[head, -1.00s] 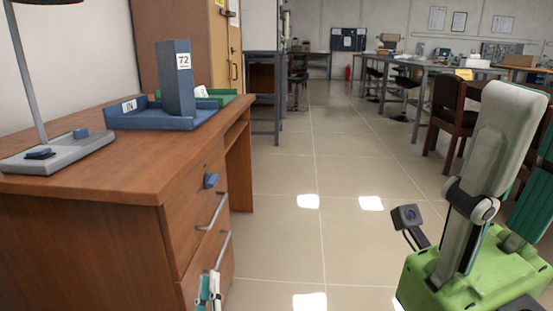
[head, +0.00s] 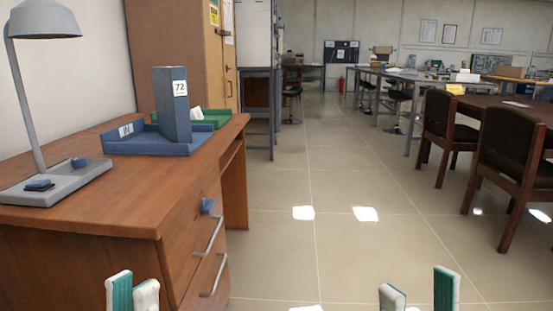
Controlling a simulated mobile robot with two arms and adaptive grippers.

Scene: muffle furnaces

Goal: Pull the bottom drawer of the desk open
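The wooden desk (head: 120,215) stands at the left, its drawer front facing right. An upper handle (head: 210,235) and a lower handle (head: 215,276) show on the drawer fronts, which look closed. The lower part of the desk is cut off by the picture edge, so I cannot tell if another drawer is below. My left gripper (head: 132,294) shows only its fingertips at the bottom left, close together and left of the handles in the picture. It holds nothing visible. My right gripper (head: 420,294) is at the bottom right, fingers apart and empty, away from the desk.
A lamp (head: 45,110), a blue tray (head: 130,142) with an upright blue binder (head: 172,110), and a green tray (head: 212,117) are on the desktop. A blue piece (head: 207,206) sits on the top drawer front. Chairs (head: 505,150) stand at right. The middle floor is clear.

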